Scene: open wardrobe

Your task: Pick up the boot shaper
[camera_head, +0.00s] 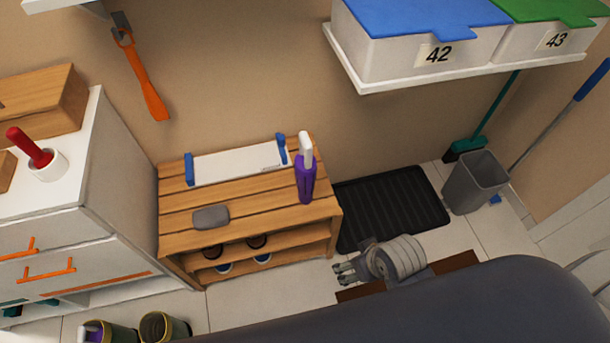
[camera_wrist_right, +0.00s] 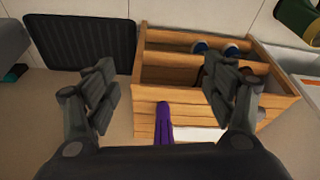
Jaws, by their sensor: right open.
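The boot shaper (camera_head: 306,180), purple with a white top, stands upright on the right end of the slatted wooden rack (camera_head: 180,243). It also shows in the right wrist view as a purple shape (camera_wrist_right: 165,122), below the space between the fingers and partly cut off by the gripper body. My right gripper (camera_head: 342,273) is open and empty, to the right of the rack and apart from the shaper. Its spread fingers (camera_wrist_right: 160,82) also show in the right wrist view. My left gripper is not in view.
A white panel with blue ends (camera_head: 235,163) and a grey block (camera_head: 211,217) lie on the rack top. Shoes sit below. A black mat (camera_head: 393,205) and grey bin (camera_head: 474,183) stand right. Boots (camera_head: 163,327) are at bottom left; a shelf with bins (camera_head: 430,45) overhangs.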

